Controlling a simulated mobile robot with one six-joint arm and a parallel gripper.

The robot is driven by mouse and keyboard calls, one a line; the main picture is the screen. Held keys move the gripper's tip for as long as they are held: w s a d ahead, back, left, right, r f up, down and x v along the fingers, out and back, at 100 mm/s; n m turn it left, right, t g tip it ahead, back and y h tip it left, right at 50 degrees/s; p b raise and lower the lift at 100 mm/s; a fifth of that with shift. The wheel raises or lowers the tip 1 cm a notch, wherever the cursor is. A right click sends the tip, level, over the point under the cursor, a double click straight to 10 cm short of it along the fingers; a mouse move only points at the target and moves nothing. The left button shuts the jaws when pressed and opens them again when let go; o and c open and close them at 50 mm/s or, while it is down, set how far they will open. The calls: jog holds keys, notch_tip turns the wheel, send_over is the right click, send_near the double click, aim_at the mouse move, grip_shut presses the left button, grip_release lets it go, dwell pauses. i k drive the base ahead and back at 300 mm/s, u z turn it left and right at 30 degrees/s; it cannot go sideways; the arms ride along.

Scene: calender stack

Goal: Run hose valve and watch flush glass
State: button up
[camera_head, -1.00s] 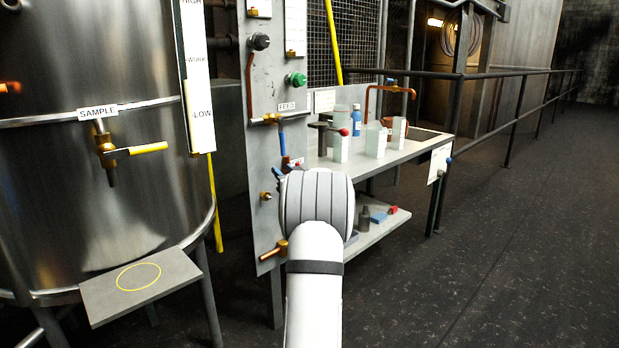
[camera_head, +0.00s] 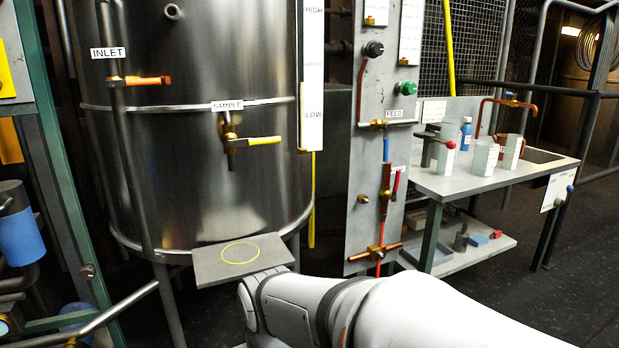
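No part in view is labelled as a hose valve or flush glass, so I cannot tell which they are. A grey panel (camera_head: 368,150) carries a valve labelled FEED (camera_head: 380,124), with a blue-and-red pipe below it. A brass fitting with a red lever (camera_head: 396,182) sits on that pipe. A lower brass valve with an orange handle (camera_head: 374,252) is near the panel's foot. A SAMPLE valve with a yellow handle (camera_head: 262,141) is on the steel tank (camera_head: 200,70). My white arm crosses the bottom of the view below the panel; my gripper is not visible.
A grey shelf with a yellow ring (camera_head: 215,268) juts from the tank, close to my arm. A workbench (camera_head: 450,184) at right holds pale cups (camera_head: 484,158) and a blue bottle (camera_head: 466,134). A green frame (camera_head: 60,180) stands at left. Dark floor is open at lower right.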

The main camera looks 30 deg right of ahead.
aim_at(393, 199)
jog(key=k, duration=1.15)
jog(key=z, duration=0.45)
jog(key=i, duration=0.8)
jog(key=z, duration=0.4)
jog(key=i, duration=1.1)
jog(key=u, duration=0.55)
